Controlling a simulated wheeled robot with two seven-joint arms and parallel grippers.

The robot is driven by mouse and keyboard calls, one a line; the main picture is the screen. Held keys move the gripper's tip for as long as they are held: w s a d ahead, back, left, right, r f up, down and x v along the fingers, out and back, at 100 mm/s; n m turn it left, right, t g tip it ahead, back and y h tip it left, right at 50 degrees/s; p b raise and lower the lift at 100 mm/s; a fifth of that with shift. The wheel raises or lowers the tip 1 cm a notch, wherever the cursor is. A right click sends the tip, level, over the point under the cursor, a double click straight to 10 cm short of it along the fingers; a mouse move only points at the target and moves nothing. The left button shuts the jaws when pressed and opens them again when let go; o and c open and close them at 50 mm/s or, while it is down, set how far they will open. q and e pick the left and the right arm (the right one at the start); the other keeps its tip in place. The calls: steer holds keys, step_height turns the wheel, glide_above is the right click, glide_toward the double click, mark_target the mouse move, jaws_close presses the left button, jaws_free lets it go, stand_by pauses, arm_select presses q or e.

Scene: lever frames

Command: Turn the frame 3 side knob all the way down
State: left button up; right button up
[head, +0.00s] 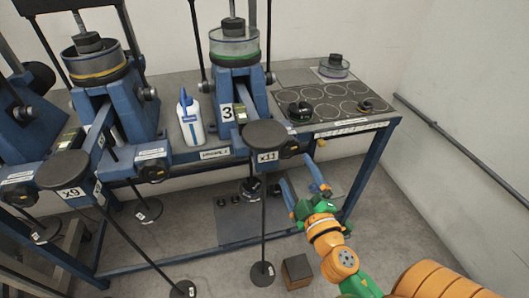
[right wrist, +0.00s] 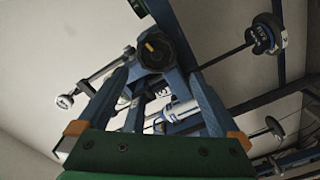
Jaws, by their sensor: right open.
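The blue frame 3 (head: 240,92) stands on the bench, with a white "3" label on it. Its dark side knob (head: 290,149) sits low at the right, just beside the black x11 disc. In the right wrist view the same black knob (right wrist: 160,50) faces me, with an orange mark on its face. My right gripper (head: 296,171) is open below the knob in the head view, its blue fingers pointing up towards it. In the wrist view the fingers (right wrist: 157,74) stand on either side below the knob; contact cannot be told. My left gripper is not in view.
The x11 disc (head: 265,134) on its rod stands close left of the knob. A white bottle (head: 189,120) is left of frame 3. A brown block (head: 297,271) lies on the floor. A tray of dark recesses (head: 326,103) is at the right bench end.

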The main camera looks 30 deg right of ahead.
mark_target(288, 150)
steer(key=w+d, duration=0.1)
steer(key=w+p, duration=0.1)
steer(key=shift+w+d+r, duration=0.2)
steer(key=shift+w+d, duration=0.2)
steer(key=x, duration=0.6)
steer(key=shift+w+a+f, duration=0.1)
steer(key=shift+w+a, duration=0.05)
steer(key=shift+w, duration=0.1)
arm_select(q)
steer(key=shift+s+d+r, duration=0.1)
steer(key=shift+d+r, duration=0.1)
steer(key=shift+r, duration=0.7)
arm_select(e)
steer(key=shift+w+f, duration=0.1)
jaws_close()
